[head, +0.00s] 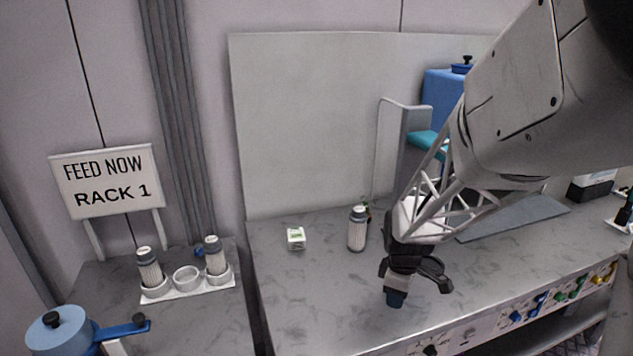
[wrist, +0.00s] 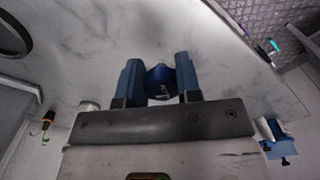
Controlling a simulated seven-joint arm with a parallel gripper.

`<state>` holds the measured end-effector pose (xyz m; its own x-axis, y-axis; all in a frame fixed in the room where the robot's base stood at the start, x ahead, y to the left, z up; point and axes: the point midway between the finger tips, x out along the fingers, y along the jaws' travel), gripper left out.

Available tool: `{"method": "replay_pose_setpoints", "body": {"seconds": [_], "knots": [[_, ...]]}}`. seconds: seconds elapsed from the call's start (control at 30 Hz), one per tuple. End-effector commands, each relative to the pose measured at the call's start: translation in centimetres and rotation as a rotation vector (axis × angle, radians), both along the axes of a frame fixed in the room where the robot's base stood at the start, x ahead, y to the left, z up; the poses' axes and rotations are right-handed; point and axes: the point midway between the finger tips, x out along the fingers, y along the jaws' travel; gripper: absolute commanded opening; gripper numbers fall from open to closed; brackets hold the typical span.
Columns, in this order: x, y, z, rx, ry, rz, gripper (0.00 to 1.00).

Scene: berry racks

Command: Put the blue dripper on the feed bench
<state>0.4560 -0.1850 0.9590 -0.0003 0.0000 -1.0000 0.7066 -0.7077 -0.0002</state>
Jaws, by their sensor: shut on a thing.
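The blue dripper (wrist: 162,79) shows as a dark blue piece between the two fingers of my gripper (wrist: 159,84) in the wrist view. My gripper is shut on it. In the head view my gripper (head: 397,290) points down over the front part of the large grey bench (head: 320,300), and a dark blue tip shows below it. I cannot tell whether this tip touches the bench top. A smaller grey bench (head: 210,325) stands at the left, under a sign (head: 107,182) reading "FEED NOW RACK 1".

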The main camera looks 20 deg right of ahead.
Motion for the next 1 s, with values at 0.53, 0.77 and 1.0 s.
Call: {"method": "replay_pose_setpoints", "body": {"seconds": [0.53,0.77,1.0], "knots": [[0.0,0.0,-2.0,-0.001,-0.001,0.001,0.10],[0.7,-0.3,-2.1,0.000,0.000,0.001,0.10],[3.2,-1.2,-2.4,0.001,0.001,0.001,0.10]]}}
